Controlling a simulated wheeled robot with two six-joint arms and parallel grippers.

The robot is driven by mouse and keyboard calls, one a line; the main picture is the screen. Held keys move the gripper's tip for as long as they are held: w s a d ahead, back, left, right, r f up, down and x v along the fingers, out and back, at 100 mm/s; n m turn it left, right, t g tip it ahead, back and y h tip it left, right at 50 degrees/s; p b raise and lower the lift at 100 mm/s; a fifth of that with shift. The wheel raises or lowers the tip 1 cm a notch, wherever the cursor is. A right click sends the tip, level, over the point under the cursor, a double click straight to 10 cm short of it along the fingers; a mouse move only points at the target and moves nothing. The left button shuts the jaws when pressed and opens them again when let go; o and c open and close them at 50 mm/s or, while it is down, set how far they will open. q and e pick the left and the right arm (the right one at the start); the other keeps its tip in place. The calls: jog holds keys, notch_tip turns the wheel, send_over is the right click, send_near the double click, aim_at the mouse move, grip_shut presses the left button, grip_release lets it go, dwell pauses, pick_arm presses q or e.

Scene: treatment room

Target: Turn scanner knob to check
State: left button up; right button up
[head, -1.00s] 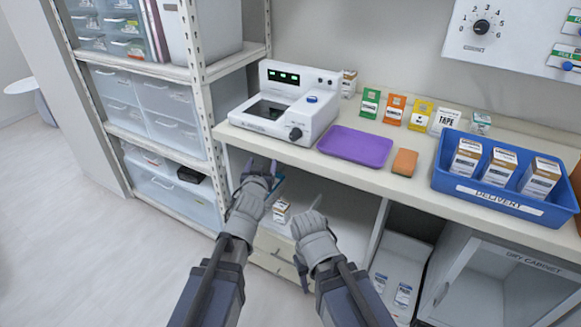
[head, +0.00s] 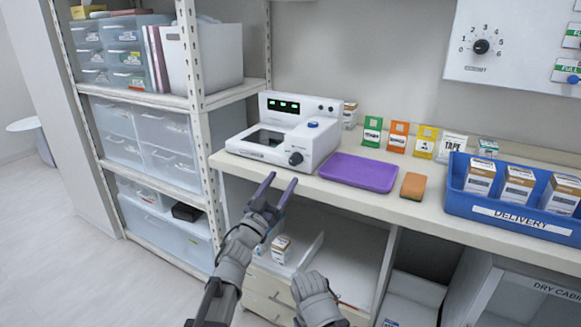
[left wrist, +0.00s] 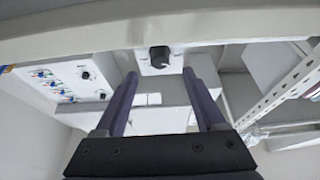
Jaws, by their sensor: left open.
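The white scanner (head: 285,133) stands on the counter at the left, with green lit digits on its display. Its black knob (head: 296,158) is on the front face, low at the right. My left gripper (head: 282,181) is open and empty, in front of and below the counter edge, short of the knob. In the left wrist view the knob (left wrist: 159,57) shows beyond and between the two purple fingers (left wrist: 160,92), apart from them. The knob's markings are too small to read. My right arm (head: 318,300) shows at the bottom; its fingers are not visible.
A purple tray (head: 358,173) and an orange sponge (head: 412,186) lie right of the scanner. A blue delivery bin (head: 455,200) stands further right. A shelf rack (head: 200,110) is close on the left. The counter edge (head: 330,187) lies by my left gripper.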

aim_at(292, 163)
pick_arm(q)
jog(key=p+x, duration=0.2)
jog(key=x, duration=0.4)
jog(key=shift+w, duration=0.1)
grip_shut()
dwell(0.4)
